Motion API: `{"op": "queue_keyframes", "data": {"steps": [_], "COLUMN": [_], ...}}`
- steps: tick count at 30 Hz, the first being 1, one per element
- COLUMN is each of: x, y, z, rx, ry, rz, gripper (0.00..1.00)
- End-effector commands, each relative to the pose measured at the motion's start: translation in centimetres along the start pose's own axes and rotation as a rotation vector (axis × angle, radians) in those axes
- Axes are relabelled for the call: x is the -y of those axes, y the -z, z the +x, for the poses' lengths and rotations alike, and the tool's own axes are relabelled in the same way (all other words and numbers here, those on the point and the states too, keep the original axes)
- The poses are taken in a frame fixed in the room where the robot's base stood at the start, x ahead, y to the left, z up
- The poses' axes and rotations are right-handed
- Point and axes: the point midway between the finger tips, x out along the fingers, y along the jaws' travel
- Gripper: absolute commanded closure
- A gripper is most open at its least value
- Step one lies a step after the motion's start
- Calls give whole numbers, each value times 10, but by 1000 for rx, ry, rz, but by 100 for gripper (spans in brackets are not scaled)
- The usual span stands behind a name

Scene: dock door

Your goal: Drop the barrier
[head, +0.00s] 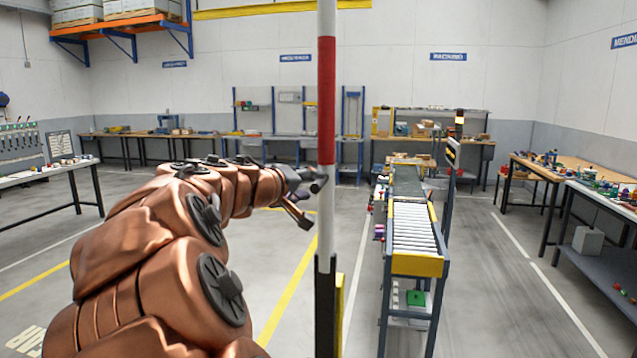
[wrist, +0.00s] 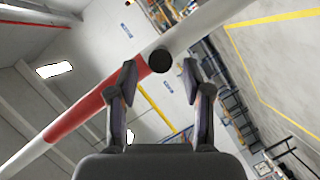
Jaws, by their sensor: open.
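The barrier is a red and white pole (head: 326,100) standing upright in the middle of the head view, its top out of frame and its lower end in a dark post (head: 325,300). My gripper (head: 309,203) is at the pole's left side, at the height of the white section below the red band. In the wrist view, the pole (wrist: 85,116) crosses diagonally beyond my open fingers (wrist: 159,75). A black round knob (wrist: 160,61) on the pole lies between the fingertips. The fingers are not closed on it; I cannot tell whether they touch the pole.
A roller conveyor (head: 415,228) stands to the right behind the pole. Workbenches line the back and sides, with a bench (head: 45,172) at left and a table (head: 540,168) at right. Open floor with yellow and white lines lies between them.

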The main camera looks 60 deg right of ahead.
Motion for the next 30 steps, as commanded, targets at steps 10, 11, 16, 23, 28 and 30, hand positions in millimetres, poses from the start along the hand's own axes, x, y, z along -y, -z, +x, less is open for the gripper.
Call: {"op": "queue_keyframes", "data": {"steps": [10, 11, 16, 23, 28, 30], "x": [-1, -1, 0, 1, 1, 1], "y": [0, 0, 0, 0, 0, 0], "z": [42, 44, 48, 48, 48, 48], "rx": [3, 2, -1, -1, -1, -1], "ry": [1, 1, 2, 2, 2, 2], "rz": [0, 1, 1, 1, 1, 1], "gripper": [50, 50, 50, 54, 71, 79]}}
